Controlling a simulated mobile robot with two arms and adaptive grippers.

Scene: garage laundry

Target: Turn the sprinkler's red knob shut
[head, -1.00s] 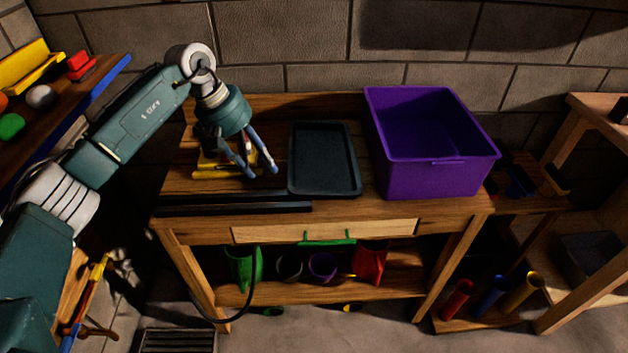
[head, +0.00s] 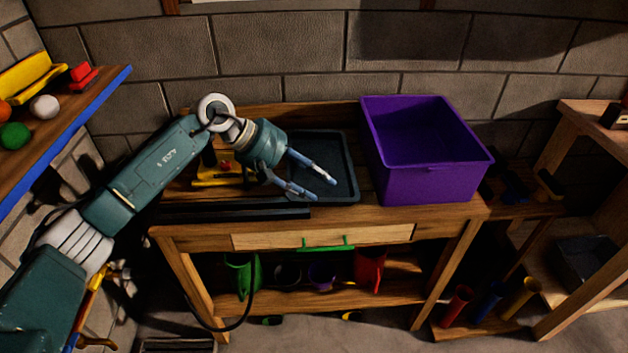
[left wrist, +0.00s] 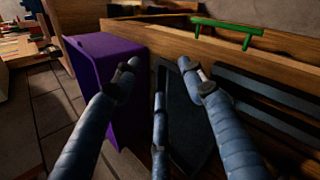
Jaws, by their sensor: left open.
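The sprinkler (head: 212,178) is a yellow-based device on the left part of the wooden workbench. A small red part, which looks like its knob (head: 227,166), shows just left of my left gripper; the sprinkler is partly hidden by my arm. My left gripper (head: 332,181) is open and empty above the dark tray, to the right of the sprinkler, with its fingers pointing right and down. In the left wrist view, the spread fingers (left wrist: 160,75) frame the tray, and the sprinkler is not visible there. My right gripper is not in view.
The dark tray (head: 345,150) lies mid-bench. A purple bin (head: 430,180) stands at the bench's right. A drawer with a green handle (head: 327,244) is in front. A shelf with a blue edge (head: 75,130) is at left. A brick wall stands behind.

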